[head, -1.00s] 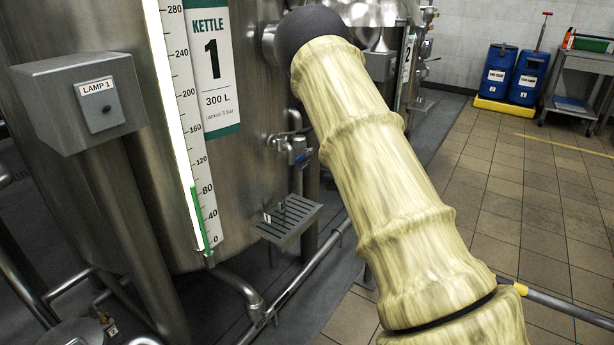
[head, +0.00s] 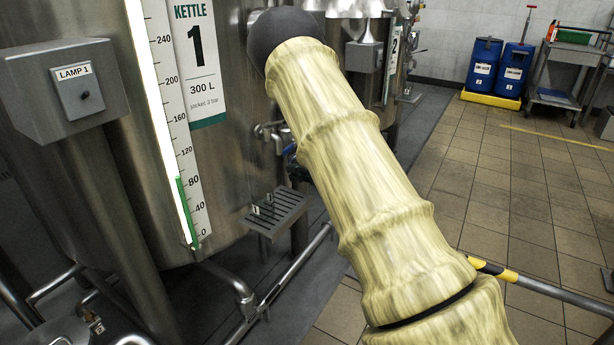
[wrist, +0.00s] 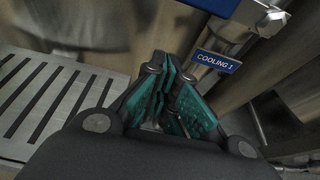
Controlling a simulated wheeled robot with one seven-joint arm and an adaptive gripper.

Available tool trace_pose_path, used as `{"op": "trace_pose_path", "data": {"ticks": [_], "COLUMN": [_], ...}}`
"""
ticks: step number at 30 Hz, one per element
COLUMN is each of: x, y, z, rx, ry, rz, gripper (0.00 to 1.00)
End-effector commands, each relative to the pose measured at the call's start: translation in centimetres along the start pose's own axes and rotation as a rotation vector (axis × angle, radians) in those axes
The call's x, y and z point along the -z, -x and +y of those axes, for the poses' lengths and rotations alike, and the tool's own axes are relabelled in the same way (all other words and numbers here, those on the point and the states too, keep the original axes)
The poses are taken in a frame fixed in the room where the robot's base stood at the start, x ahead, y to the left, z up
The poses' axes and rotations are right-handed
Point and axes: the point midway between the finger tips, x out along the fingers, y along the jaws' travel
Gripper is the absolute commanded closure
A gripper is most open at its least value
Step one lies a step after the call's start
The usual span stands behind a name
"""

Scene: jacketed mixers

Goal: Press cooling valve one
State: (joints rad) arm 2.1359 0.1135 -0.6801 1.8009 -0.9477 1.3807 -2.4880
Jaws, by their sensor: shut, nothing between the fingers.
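The cooling valve one shows in the wrist view as a blue handle (wrist: 205,4) at the top edge, with a metal fitting beside it. A blue plate reading COOLING 1 (wrist: 217,61) hangs below the handle. My gripper (wrist: 172,85), with teal finger pads, is shut and empty, left of the plate and below the handle. I see no contact with the handle. In the head view only a small blue part of the valve (head: 290,150) shows beside my arm, on the front of kettle 1 (head: 235,160).
A slotted metal drip tray (head: 276,211) juts out below the valve; it also lies left of my gripper in the wrist view (wrist: 45,105). The lamp 1 box (head: 60,90) and a level gauge are at left. A yellow-black bar (head: 495,270) crosses at right. Tiled floor is open beyond.

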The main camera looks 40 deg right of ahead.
Motion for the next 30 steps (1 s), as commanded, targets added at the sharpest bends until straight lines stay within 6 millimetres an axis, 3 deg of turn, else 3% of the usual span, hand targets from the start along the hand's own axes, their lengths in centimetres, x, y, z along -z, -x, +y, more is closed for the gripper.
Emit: {"op": "trace_pose_path", "data": {"ticks": [10,30], "x": [-3.2,-4.2], "y": [1.1,0.8], "z": [0.0,0.6], "rx": [0.0,-0.014], "ry": [0.0,-0.011], "rz": [-0.002,0.0], "gripper": [1.0,1.0]}}
